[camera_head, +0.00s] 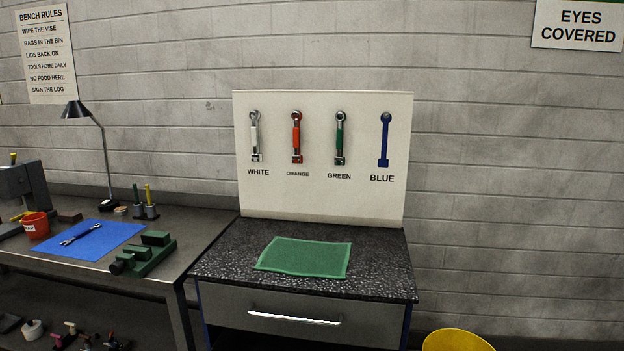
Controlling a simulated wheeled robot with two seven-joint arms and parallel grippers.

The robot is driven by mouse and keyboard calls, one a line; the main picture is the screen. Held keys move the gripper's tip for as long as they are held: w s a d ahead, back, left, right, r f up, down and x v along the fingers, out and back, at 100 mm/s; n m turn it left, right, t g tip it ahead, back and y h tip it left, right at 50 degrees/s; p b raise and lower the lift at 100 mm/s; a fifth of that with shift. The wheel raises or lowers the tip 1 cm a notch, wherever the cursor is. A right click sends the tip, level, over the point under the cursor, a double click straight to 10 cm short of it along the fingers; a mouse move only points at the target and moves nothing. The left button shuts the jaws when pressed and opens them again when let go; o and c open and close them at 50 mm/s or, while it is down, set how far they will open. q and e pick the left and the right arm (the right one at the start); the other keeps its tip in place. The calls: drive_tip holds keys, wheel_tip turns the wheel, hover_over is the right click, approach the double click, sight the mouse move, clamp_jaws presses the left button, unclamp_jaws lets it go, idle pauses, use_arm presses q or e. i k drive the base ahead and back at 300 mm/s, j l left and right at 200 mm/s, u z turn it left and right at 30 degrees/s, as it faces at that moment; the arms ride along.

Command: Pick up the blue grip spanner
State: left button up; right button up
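A spanner (80,234) with metal ends lies on a blue cloth (112,231) on the left bench. Its middle looks dark blue, hard to tell against the cloth. On the white tool board (270,195), above the label BLUE, is a flat, all-blue spanner shape (384,142) with a peg at its top; it looks like a painted outline rather than a tool. Spanners with white (254,137), orange (296,138) and green (339,140) grips hang beside it. Neither of my grippers is in view.
A green mat (305,257) lies bare on the speckled cabinet top (376,263). On the left bench (190,243) stand a green vise-like block (147,254), a red pot (36,225) and a lamp (105,160). A yellow round thing (456,341) is at the lower right.

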sight(87, 231)
drive_tip(key=u, duration=1.25)
drive_tip(key=i+j+u, duration=0.25)
drive_tip(key=i, duration=0.15)
drive_tip(key=i+u, duration=0.3)
drive_tip(key=i+j+u, duration=0.1)
drive_tip(key=i, duration=0.8)
drive_tip(key=i+j, duration=0.1)
drive_tip(key=i, duration=0.85)
drive_tip(key=j+u, duration=0.05)
